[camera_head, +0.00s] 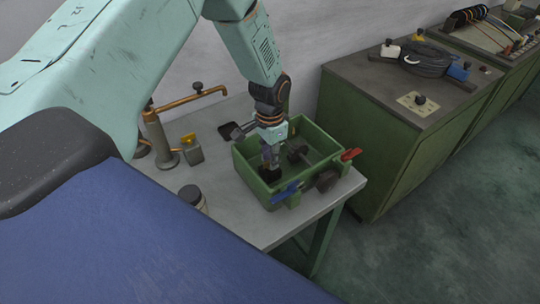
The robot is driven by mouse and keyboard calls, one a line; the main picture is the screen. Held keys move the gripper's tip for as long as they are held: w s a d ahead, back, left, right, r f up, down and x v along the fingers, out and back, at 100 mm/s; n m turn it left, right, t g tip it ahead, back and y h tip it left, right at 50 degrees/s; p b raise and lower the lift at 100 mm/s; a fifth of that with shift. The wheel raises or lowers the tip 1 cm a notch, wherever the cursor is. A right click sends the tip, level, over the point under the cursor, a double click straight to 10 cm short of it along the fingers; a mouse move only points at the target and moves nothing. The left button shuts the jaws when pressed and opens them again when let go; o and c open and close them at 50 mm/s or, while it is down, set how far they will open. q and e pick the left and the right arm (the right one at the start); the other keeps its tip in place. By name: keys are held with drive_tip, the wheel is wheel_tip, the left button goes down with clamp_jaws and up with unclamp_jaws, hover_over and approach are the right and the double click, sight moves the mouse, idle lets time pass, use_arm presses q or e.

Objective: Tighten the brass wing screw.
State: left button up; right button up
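A small yellow, brass-looking wing piece (189,139) sits on top of a small grey block (193,154) on the grey table; it looks like the wing screw, though it is small in the picture. My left gripper (269,173) points down into a green crate (245,168), to the right of the wing piece and well apart from it. Its fingers are small and dark against the crate, so I cannot tell whether they are open or shut, or whether they touch anything. My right gripper is not in view.
A small dark-topped jar (192,196) is near the table's front left. The crate holds dark tools and has red (350,154) and blue (287,191) parts at its rim. A green cabinet (390,130) stands right.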

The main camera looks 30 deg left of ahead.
use_arm(q)
wheel_tip(320, 180, up, 12)
idle(0.7)
idle(0.5)
